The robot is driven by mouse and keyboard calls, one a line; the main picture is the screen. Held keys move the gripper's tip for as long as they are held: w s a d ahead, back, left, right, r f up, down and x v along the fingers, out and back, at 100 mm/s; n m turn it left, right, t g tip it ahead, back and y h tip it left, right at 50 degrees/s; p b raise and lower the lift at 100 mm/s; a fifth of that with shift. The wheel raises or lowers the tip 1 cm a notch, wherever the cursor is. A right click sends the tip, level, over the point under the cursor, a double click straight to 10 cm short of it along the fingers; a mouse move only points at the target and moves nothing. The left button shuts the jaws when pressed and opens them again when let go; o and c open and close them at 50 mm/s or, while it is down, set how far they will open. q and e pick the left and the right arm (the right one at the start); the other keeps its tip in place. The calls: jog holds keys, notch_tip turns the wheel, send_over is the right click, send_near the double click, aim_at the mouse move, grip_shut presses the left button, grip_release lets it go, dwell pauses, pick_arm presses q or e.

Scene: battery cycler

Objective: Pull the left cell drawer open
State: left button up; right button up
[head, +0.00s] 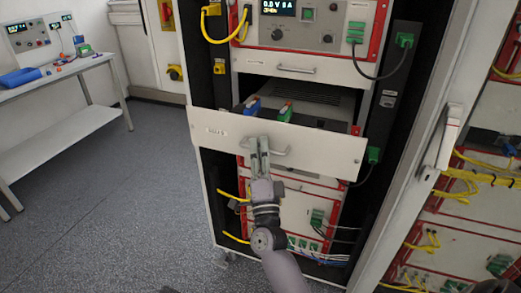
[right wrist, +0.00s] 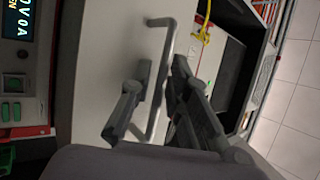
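The cell drawer (head: 318,149) has a pale, wide front and stands out from the cabinet. Behind its front, a blue item (head: 253,106) and a green item (head: 286,112) show inside. Its grey bar handle (head: 280,153) is on the front; in the right wrist view the handle (right wrist: 168,32) runs between my fingers. My right gripper (head: 259,148) is at the handle with its fingers close together on either side of the bar, shut on it; it also shows in the right wrist view (right wrist: 160,85). My left gripper is not in view.
Above the drawer is a closed panel with a handle (head: 297,69) and a lit display (head: 289,8). An open cabinet door (head: 425,150) stands at right. Yellow cables (head: 233,235) hang below the drawer. A white bench (head: 60,75) stands at left, with clear floor (head: 130,200) between.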

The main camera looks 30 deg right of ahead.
jog(key=v, duration=1.2)
